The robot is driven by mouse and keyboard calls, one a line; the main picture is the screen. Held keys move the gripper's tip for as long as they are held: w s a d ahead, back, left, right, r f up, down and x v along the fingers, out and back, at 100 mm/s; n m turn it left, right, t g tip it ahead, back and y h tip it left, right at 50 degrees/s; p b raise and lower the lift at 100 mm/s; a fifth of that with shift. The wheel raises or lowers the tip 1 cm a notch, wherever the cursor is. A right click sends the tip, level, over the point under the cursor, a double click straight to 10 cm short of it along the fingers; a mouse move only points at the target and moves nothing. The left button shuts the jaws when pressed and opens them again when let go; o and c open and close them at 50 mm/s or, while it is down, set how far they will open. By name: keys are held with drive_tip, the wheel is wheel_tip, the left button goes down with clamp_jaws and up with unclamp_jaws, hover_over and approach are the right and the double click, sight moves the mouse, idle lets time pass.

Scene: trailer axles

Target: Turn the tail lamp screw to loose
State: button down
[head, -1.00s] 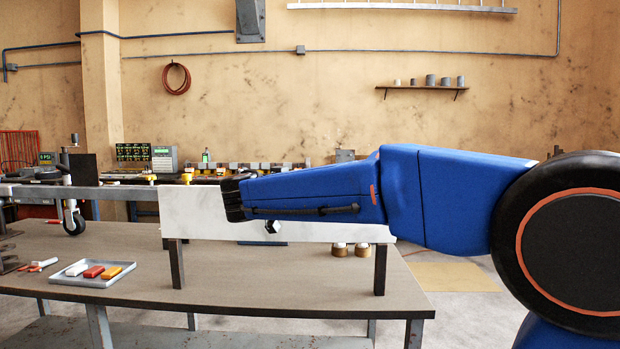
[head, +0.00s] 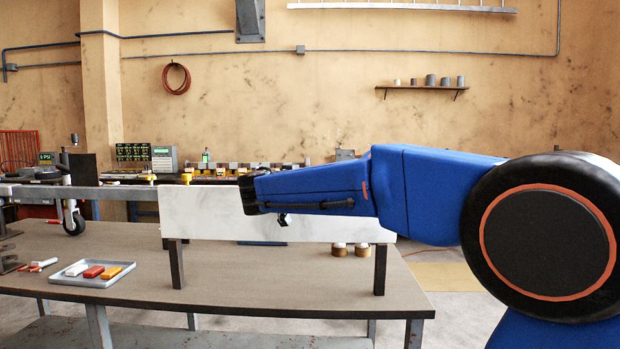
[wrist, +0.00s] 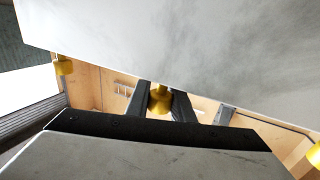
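A white panel (head: 210,222) stands upright on dark legs on the table; its lower part shows across the top of the wrist view (wrist: 220,45). Yellow knobs sit along its edge: in the head view one knob (head: 153,177) and another knob (head: 187,178) show at its top left. In the wrist view, one yellow knob (wrist: 160,100) lies between the two dark fingers of my gripper (wrist: 161,92). I cannot tell whether the fingers touch it. Nothing legible marks which knob is the tail lamp screw. In the head view my arm hides the panel's upper right.
A grey tray (head: 122,272) with white, red and yellow blocks lies at the table's left. Brown-and-white rolls (head: 350,249) stand behind the panel's right leg. A metal beam with a small wheel (head: 73,218) is at the far left. The table front (head: 270,290) is clear.

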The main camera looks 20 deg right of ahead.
drive_tip(key=shift+n+t+y, duration=0.3)
drive_tip(key=shift+y, duration=0.1)
drive_tip(key=n+t+y, duration=0.2)
drive_tip(key=y, duration=0.1)
drive_tip(key=shift+w+a, duration=0.2)
drive_tip(key=shift+a, duration=0.15)
drive_tip(key=shift+w+a+n+t+y, duration=0.1)
drive_tip(key=shift+a+n+t+y, duration=0.1)
drive_tip(key=shift+n+y, duration=0.45)
drive_tip(key=shift+w+a+n+t+y, duration=0.15)
drive_tip(key=shift+n+y, duration=0.25)
drive_tip(key=shift+y, duration=0.4)
drive_tip(key=shift+s+a+n+t+y, duration=0.1)
drive_tip(key=shift+n+t+y, duration=0.15)
drive_tip(key=shift+n+y, duration=0.4)
drive_tip(key=shift+a, duration=0.1)
drive_tip(key=c, duration=1.5)
unclamp_jaws()
drive_tip(key=shift+c, duration=0.2)
drive_tip(key=v, duration=1.7)
drive_tip(key=shift+d, duration=0.2)
